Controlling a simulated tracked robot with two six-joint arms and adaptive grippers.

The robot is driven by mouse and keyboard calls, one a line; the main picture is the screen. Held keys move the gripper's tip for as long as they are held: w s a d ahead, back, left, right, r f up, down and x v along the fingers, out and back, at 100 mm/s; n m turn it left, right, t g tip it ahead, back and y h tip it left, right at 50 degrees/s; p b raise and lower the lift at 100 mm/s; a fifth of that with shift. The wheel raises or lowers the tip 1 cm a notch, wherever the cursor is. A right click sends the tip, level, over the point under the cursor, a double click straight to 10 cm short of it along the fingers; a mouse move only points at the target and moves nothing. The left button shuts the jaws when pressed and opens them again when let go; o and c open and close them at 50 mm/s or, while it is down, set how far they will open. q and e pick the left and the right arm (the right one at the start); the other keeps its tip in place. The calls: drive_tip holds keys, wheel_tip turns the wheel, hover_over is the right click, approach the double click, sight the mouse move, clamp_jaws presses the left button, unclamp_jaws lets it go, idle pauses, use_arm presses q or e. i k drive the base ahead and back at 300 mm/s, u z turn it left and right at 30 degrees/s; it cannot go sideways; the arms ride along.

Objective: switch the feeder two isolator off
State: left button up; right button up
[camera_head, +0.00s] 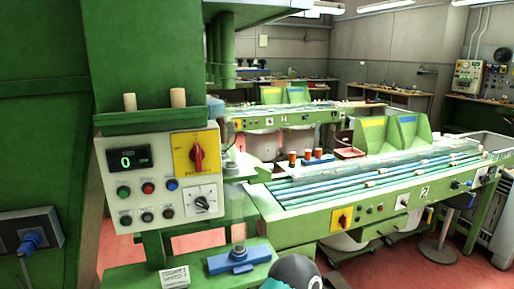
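The feeder marked 2 (424,191) is the near green machine with long rails, on the right. On its front panel, at the left end, a small yellow plate carries a red rotary handle, the feeder two isolator (342,218). The handle looks roughly upright, but it is too small to read its position marks. A larger red handle on a yellow plate, another isolator (197,155), is on the grey control box at left. A third yellow plate with a red handle (239,125) is on the far feeder. Neither gripper is in view.
The control box (127,205) shows a lit 0 display, several buttons and a dial. Two corks (178,97) stand on the shelf above it. A blue clamp-like block (239,260) sits on a green ledge. A rounded grey and dark part, probably mine, shows at bottom centre. A stool (439,250) stands at right.

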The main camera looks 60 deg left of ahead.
sight(197, 154)
drive_tip(key=z, duration=0.5)
drive_tip(key=i, duration=1.3)
drive_tip(key=u, duration=2.4)
drive_tip(key=i, duration=0.6)
drive_tip(key=u, duration=0.05)
drive_tip(key=k, duration=0.5)
